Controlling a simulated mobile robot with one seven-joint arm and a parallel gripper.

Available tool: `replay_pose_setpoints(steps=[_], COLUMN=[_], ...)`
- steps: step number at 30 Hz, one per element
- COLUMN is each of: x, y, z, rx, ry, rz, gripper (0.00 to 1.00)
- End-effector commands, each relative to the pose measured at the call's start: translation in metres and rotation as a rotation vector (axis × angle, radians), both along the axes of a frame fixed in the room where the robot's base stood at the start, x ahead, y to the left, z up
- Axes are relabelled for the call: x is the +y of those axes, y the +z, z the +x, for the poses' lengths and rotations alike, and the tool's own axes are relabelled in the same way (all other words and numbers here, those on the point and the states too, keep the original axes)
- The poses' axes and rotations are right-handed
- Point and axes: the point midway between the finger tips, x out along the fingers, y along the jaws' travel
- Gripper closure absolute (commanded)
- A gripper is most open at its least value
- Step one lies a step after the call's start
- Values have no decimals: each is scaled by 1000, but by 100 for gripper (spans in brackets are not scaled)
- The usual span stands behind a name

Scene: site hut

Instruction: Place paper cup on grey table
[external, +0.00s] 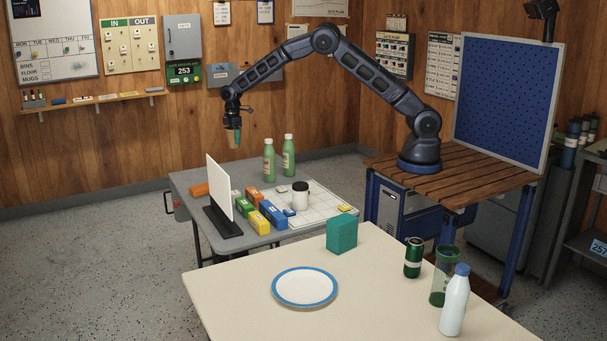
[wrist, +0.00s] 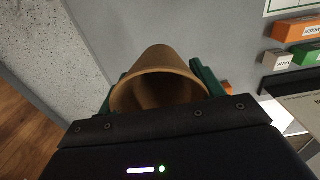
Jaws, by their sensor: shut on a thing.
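The brown paper cup (wrist: 158,62) is between the green fingers of my gripper (wrist: 157,88) in the wrist view, with its open mouth facing the camera. In the external view my gripper (external: 233,116) is shut on the cup (external: 231,138), held in the air above the back of the grey table (external: 186,179). In the wrist view the grey tabletop (wrist: 222,35) lies beyond the cup, with a table edge and floor at left. The cup hides part of the table.
Green bottles (external: 269,161), a black-lidded white jar (external: 300,195), coloured boxes (external: 273,214) and an upright white panel (external: 218,186) stand on the grey table. A cream table (external: 235,307) in front holds a blue-rimmed plate (external: 305,287), a teal box (external: 342,235) and bottles. The grey table's back left looks clear.

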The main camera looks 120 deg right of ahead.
Motion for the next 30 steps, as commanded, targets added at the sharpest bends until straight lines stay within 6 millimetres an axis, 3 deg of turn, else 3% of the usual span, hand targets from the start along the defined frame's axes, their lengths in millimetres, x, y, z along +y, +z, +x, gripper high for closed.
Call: replay_pose_setpoints(steps=[6,12,20,30], x=[1,0,0,0], y=[-49,-83,-98,-136], z=[-1,0,0,0], rx=[3,2,0,0], ry=[-1,0,0,1], rz=[2,0,1,0], gripper=[54,54,54,54])
